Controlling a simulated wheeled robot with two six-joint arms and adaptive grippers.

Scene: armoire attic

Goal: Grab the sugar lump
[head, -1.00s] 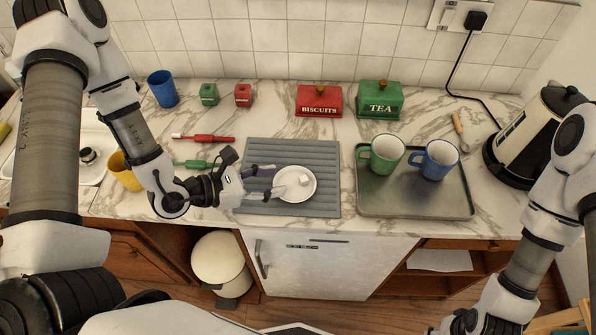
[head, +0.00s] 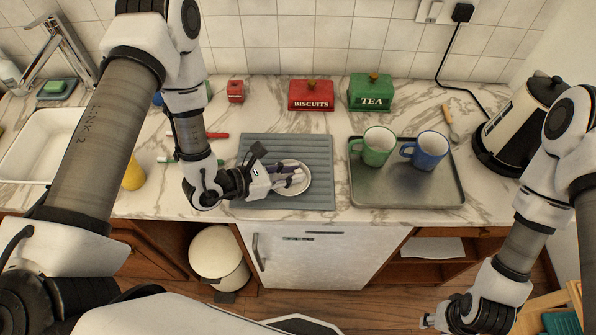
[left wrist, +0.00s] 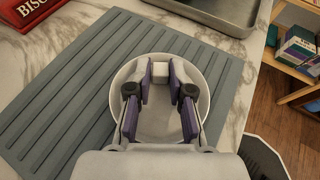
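The sugar lump (left wrist: 160,70) is a small white cube on the white saucer (left wrist: 201,75), seen in the left wrist view. The saucer (head: 290,192) lies on the grey ridged mat (head: 262,146) in the head view, where the gripper hides the lump. My left gripper (left wrist: 161,78) is over the saucer with its two purple-padded fingers apart, one on each side of the lump at the tips. I cannot tell whether the pads touch it. My right gripper (head: 428,319) is low at the front right, away from the counter; its fingers are too small to read.
A metal tray (head: 403,188) right of the mat holds a green mug (head: 373,148) and a blue mug (head: 430,151). Biscuits (head: 311,96) and tea (head: 371,93) tins stand behind. A kettle (head: 512,128) is at the right, a yellow cup (head: 133,175) at the left.

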